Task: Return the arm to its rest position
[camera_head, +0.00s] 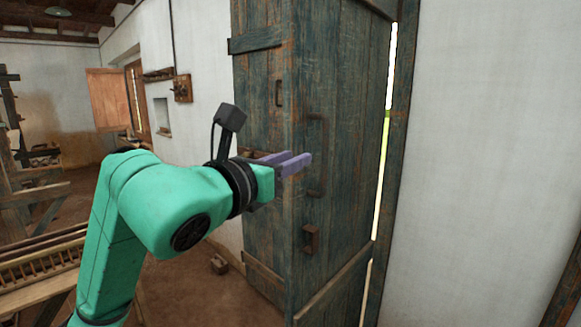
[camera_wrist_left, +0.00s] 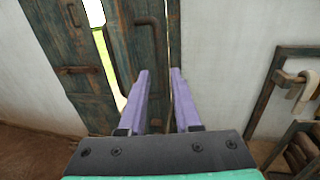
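My left arm (camera_head: 165,200) is turquoise and comes in from the left, raised and bent. My left gripper (camera_head: 301,162) has two purple fingers pointing right, in front of the door's edge. The wrist view shows these fingers (camera_wrist_left: 161,72) apart, with a gap and nothing held between them. The weathered blue-green wooden door (camera_head: 345,110) stands beyond the gripper and has a long metal handle (camera_head: 323,155). A handle (camera_wrist_left: 152,50) also shows beyond the fingers in the wrist view; I cannot tell whether anything touches it. My right gripper is out of view.
A bright strip of daylight (camera_head: 382,150) shows beside the door. A white wall (camera_head: 490,150) fills the right. A wooden slatted frame (camera_head: 40,262) stands at lower left. A small block (camera_head: 219,264) lies on the bare brown floor (camera_head: 190,295).

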